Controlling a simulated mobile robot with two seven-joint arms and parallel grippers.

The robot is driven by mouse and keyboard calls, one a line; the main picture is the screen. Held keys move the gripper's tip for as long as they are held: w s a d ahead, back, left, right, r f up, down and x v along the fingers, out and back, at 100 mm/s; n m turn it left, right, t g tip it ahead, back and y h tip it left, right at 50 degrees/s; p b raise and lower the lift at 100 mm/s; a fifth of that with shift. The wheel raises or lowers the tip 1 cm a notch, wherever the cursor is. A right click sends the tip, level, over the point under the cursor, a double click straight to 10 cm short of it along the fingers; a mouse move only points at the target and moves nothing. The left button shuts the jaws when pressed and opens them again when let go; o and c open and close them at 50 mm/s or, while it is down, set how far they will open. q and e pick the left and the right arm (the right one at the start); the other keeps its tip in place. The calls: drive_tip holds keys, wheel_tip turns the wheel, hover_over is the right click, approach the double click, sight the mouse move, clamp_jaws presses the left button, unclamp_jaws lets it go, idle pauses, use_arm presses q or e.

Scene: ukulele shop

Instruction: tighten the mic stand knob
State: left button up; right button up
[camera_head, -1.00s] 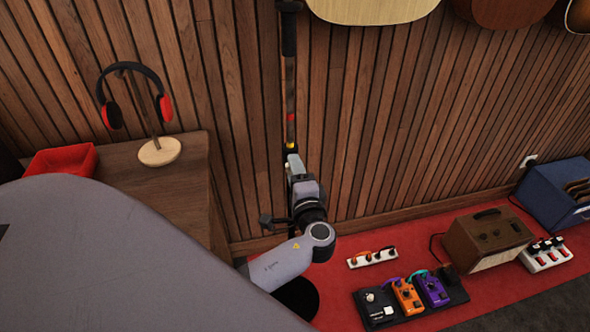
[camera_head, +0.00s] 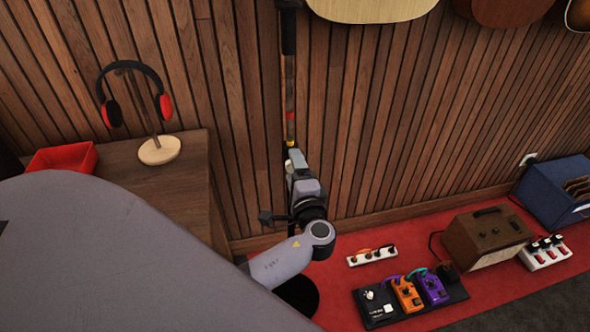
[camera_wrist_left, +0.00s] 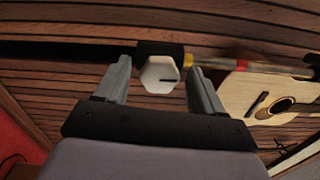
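The mic stand pole (camera_head: 289,95) stands upright against the slatted wall in the head view, with a red and a yellow band low on its visible part. My left gripper (camera_head: 291,158) is at the pole just below the yellow band and hides the clamp there. In the left wrist view the white, six-sided knob (camera_wrist_left: 158,74) with a dark line sits on a black collar (camera_wrist_left: 160,50). The fingers of my left gripper (camera_wrist_left: 160,80) are open, one on each side of the knob, with small gaps showing. My right gripper is in neither view.
A wooden cabinet (camera_head: 180,188) with headphones on a stand (camera_head: 160,150) and a red tray (camera_head: 62,158) is at left. A pedal board (camera_head: 410,298), a power strip (camera_head: 372,256) and an amplifier (camera_head: 486,238) lie on the red carpet. Guitars hang above.

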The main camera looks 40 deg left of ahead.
use_arm(q)
drive_tip(key=b+v, duration=0.1)
drive_tip(key=v, duration=0.6)
idle(0.5)
